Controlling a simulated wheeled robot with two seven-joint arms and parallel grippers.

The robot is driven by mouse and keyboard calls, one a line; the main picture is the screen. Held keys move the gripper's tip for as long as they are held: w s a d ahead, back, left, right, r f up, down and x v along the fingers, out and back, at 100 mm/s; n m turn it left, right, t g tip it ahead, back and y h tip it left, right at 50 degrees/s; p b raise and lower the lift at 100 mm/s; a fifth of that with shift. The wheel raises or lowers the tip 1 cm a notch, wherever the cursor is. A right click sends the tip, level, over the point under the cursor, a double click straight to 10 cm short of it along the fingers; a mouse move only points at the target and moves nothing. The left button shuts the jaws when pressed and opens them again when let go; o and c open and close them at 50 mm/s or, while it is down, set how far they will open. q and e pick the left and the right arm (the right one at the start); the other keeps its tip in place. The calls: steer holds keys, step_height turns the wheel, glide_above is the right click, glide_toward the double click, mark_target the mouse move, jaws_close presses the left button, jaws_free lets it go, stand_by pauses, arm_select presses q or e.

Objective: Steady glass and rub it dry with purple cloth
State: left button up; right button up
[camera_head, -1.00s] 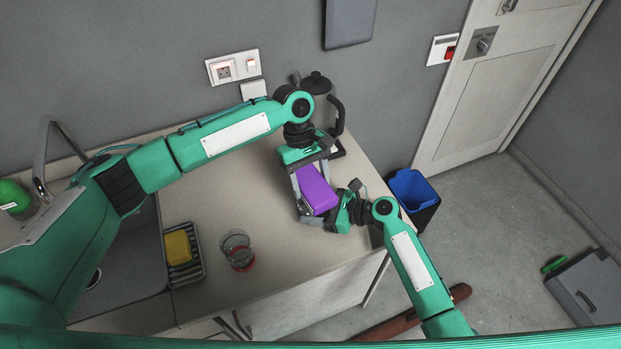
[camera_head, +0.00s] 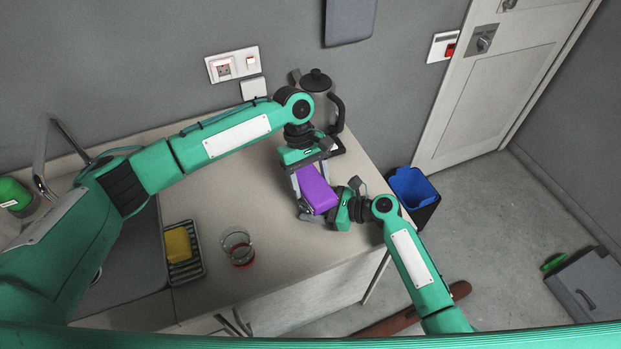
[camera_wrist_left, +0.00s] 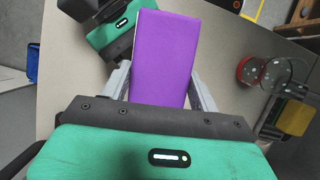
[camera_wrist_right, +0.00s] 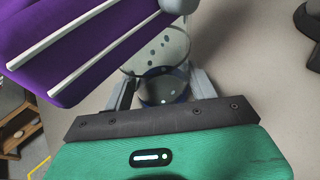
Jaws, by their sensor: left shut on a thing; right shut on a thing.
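The purple cloth (camera_head: 317,187) is a folded, pad-like block held over the right part of the counter. My left gripper (camera_head: 312,178) is shut on it, with one finger at each side; the left wrist view shows the cloth (camera_wrist_left: 163,58) between the fingers. My right gripper (camera_head: 322,215) is low beside the cloth and shut on a clear glass. The right wrist view shows this glass (camera_wrist_right: 163,62) between the fingers, with the cloth (camera_wrist_right: 75,40) close over it at upper left. In the head view the held glass is hidden. I cannot tell whether cloth and glass touch.
Another clear glass with a red base (camera_head: 238,247) stands on the counter. Left of it is a rack (camera_head: 187,273) with a yellow sponge (camera_head: 178,244), beside the sink. A dark-lidded jug (camera_head: 317,90) stands behind my left gripper. A blue-lined bin (camera_head: 412,187) is past the counter's right end.

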arm_select(q)
steer(key=shift+s, duration=0.1)
steer(key=shift+s+d, duration=0.5)
steer(key=shift+s, duration=0.35)
steer(key=shift+w+a, duration=0.35)
steer(key=shift+w, duration=0.3)
steer(key=shift+w+a, duration=0.4)
steer(key=shift+w, duration=0.2)
steer(key=shift+w+a, duration=0.35)
steer(key=shift+w, duration=0.3)
steer(key=shift+s, duration=0.1)
steer(key=shift+s+d, duration=0.55)
steer(key=shift+s, duration=0.4)
steer(key=shift+s+d, duration=0.55)
steer(key=shift+s, duration=0.35)
steer(key=shift+w+a, duration=0.35)
steer(key=shift+w, duration=0.3)
steer(key=shift+w+a, duration=0.4)
steer(key=shift+w, duration=0.25)
steer(key=shift+w+a, duration=0.35)
steer(key=shift+w, duration=0.3)
steer(key=shift+s+d, duration=0.35)
steer(key=shift+s, duration=0.3)
steer(key=shift+s+d, duration=0.4)
steer(key=shift+s, duration=0.25)
steer(key=shift+s+d, duration=0.35)
steer(key=shift+s, duration=0.3)
steer(key=shift+r, duration=3.5)
